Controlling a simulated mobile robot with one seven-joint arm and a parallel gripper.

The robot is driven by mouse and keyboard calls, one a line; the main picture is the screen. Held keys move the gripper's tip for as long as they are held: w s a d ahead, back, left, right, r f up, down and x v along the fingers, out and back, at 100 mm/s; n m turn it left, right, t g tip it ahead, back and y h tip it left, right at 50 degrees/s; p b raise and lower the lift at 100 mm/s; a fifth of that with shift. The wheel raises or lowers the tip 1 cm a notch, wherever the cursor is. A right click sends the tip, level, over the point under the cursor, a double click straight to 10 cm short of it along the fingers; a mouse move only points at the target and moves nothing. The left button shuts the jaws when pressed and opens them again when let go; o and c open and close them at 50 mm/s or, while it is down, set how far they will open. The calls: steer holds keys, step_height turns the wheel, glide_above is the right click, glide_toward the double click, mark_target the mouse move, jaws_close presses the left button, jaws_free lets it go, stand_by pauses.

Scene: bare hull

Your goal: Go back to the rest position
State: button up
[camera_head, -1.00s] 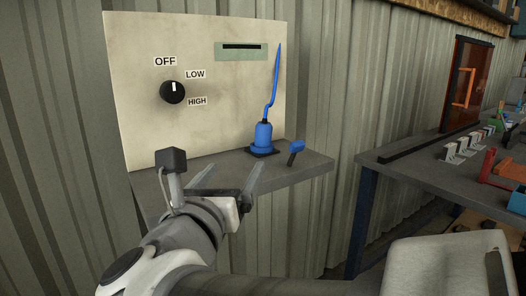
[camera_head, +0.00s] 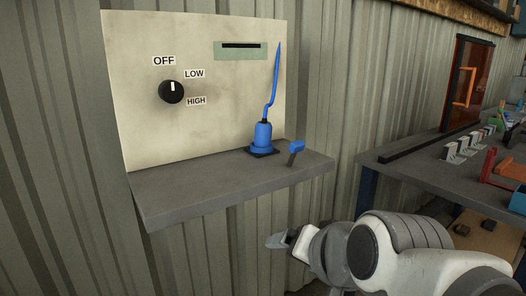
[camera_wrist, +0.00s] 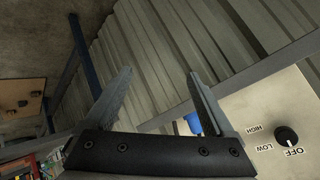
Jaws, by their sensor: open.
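My gripper (camera_head: 277,240) is low in the head view, below and in front of the grey shelf (camera_head: 210,192). My arm reaches in from the lower right. In the wrist view my gripper (camera_wrist: 160,88) has its two fingers spread apart with nothing between them. Behind the fingers are the corrugated wall and the shelf edge. No thing is held.
A panel (camera_head: 140,60) with a black knob (camera_head: 172,92), its mark pointing up, stands behind the shelf. A blue device (camera_head: 262,138) and a small blue-handled lever (camera_head: 296,150) are on the shelf. A cluttered workbench (camera_head: 420,170) is at right.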

steer(key=s+d+f+n+g+h, duration=0.3)
steer(key=s+d+f+n+g, duration=0.15)
steer(key=s+d, duration=0.4)
step_height(320, 180, up, 26)
steer(key=p, duration=2.6)
steer(key=shift+w+d+t+p, duration=0.15)
steer(key=shift+w+t+p, duration=0.1)
steer(key=shift+t+p, duration=0.15)
steer(key=shift+c, duration=0.2)
